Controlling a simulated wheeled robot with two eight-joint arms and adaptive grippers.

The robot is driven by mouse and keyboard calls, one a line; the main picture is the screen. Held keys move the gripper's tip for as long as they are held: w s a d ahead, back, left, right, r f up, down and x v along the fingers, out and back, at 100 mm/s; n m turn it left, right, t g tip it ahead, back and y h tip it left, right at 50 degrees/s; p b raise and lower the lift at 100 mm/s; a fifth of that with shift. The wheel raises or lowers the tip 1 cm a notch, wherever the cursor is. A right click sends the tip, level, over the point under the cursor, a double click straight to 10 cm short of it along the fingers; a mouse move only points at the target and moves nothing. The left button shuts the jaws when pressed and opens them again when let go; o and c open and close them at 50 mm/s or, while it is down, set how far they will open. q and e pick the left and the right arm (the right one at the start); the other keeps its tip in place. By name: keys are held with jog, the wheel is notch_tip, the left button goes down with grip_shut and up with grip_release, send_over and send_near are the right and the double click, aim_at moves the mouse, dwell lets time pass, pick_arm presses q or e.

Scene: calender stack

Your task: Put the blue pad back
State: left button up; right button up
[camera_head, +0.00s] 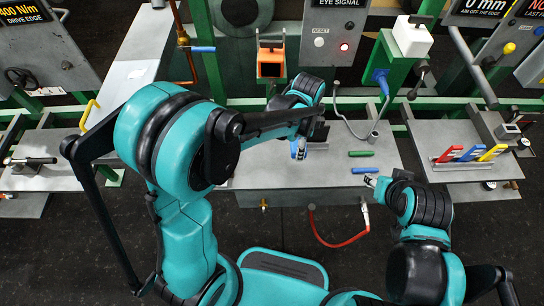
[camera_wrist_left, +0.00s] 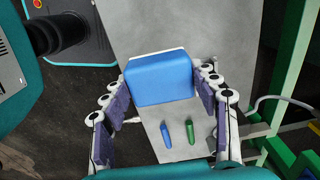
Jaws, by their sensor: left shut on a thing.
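The blue pad (camera_wrist_left: 160,80) is a thick blue block with a pale far edge. In the left wrist view it sits between the fingertips of my left gripper (camera_wrist_left: 161,75), which is shut on it. In the head view my left gripper (camera_head: 308,143) is over the grey middle bench (camera_head: 240,172), and a bit of blue shows at its fingers; my arm hides most of the pad. My right gripper (camera_head: 371,182) is low, by the front right of this bench. No pad shows in it, and its fingers are too small to judge.
A green marker (camera_head: 361,153) and a blue marker (camera_head: 365,170) lie on the bench, right of my left gripper. A grey hose (camera_head: 340,112) curves behind them. A rack with red, blue and yellow pieces (camera_head: 470,153) stands at right. An orange box (camera_head: 271,64) is behind.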

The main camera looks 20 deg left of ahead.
pick_arm(q)
jog(key=b, duration=0.2)
send_over(271, 166)
jog(key=f, duration=0.5)
jog(key=shift+s+f, duration=0.2)
jog(key=shift+f, duration=0.15)
notch_tip(271, 166, down, 4)
jog(key=shift+b, duration=1.2)
jog(key=shift+c, duration=0.5)
jog(key=shift+f, duration=0.1)
jog(key=o, duration=1.1)
